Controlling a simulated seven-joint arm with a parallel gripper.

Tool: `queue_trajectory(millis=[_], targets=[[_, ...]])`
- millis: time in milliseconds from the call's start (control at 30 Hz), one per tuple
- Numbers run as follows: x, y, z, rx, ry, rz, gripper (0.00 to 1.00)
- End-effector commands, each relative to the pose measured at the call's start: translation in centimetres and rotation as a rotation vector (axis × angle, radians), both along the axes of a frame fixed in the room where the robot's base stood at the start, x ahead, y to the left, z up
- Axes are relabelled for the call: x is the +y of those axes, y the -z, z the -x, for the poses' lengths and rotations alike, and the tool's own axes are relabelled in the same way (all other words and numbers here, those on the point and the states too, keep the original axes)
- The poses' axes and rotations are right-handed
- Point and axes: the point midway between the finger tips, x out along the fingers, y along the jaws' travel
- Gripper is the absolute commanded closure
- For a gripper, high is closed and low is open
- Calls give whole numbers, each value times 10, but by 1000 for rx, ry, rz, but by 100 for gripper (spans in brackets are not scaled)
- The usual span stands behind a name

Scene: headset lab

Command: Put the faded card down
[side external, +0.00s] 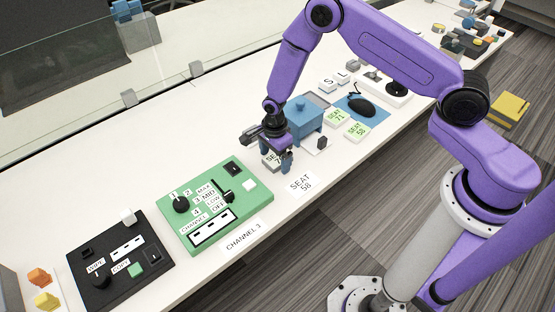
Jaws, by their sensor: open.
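A pale, greyish card (268,157) with "SEAT" and part of a number starting with 7 shows at my gripper, partly hidden by the fingers. It looks like the faded card. My gripper (277,162) is open, pointing down, with its fingers around or just over this card. I cannot tell whether the card lies flat on the table or touches a finger. A white label reading "SEAT 58" (301,182) lies on the table just in front and to the right.
A green channel panel (250,205) with a knob and slider is left of my gripper, and a black panel (120,275) is farther left. A blue box (305,118) stands close behind right. A glass screen (160,80) runs along the back.

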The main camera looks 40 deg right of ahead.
Motion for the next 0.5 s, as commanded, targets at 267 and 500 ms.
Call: queue_trajectory(millis=[267, 500], targets=[[0, 0, 0, 0, 0, 0, 57], [0, 0, 0, 0, 0, 0, 75]])
